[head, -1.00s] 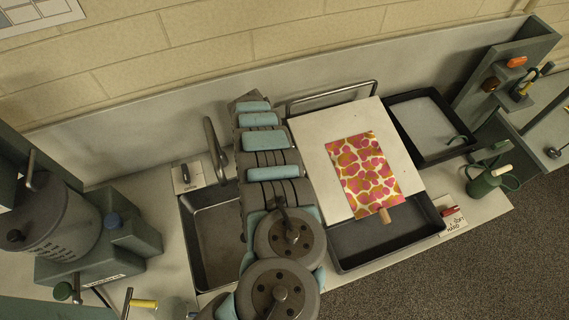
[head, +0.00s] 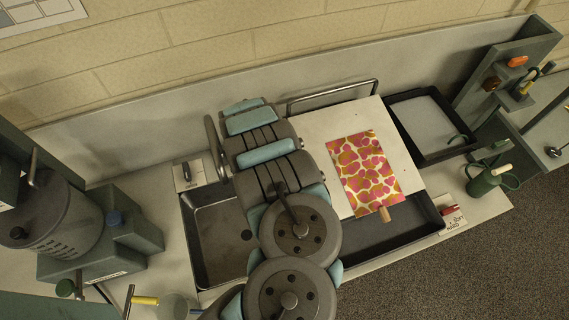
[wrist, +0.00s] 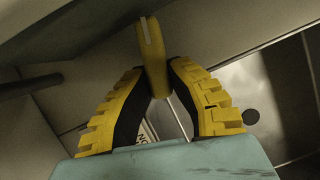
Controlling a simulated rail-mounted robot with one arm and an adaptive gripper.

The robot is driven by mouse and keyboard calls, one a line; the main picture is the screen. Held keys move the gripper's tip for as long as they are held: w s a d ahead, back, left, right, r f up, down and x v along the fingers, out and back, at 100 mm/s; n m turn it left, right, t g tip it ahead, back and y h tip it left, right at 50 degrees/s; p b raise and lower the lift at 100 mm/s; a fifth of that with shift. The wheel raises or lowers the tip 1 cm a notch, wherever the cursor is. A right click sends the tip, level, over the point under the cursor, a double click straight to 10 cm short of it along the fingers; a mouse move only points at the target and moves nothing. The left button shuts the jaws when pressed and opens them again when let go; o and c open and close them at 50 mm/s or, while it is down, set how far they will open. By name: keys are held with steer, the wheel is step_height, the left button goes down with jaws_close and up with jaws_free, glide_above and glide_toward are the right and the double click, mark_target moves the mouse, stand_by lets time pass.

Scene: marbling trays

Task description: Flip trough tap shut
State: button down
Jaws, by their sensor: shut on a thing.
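The trough (head: 186,240) is a dark-rimmed rectangular basin left of my arm in the head view. A grey curved spout (head: 214,145) stands at its back edge. In the wrist view a yellow lever (wrist: 151,45), which looks like the tap's handle, runs up between the yellow-edged fingers of my gripper (wrist: 157,85). The fingers are shut on the lever near its lower end. My arm hides the gripper and the lever in the head view. The tap's base is not clear.
A white board (head: 315,135) with a patterned sheet (head: 365,170) lies over a dark tray (head: 385,245) right of my arm. A metal rail (head: 330,91) stands behind it. A grey drum-like machine (head: 60,215) is at left. A green can (head: 484,183) stands at right.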

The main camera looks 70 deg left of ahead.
steer(key=shift+d+n+y+p, duration=0.3)
steer(key=shift+n+y, duration=0.2)
steer(key=shift+n, duration=0.6)
steer(key=c, duration=1)
jaws_free()
steer(key=shift+o, duration=0.2)
steer(key=shift+a, duration=0.1)
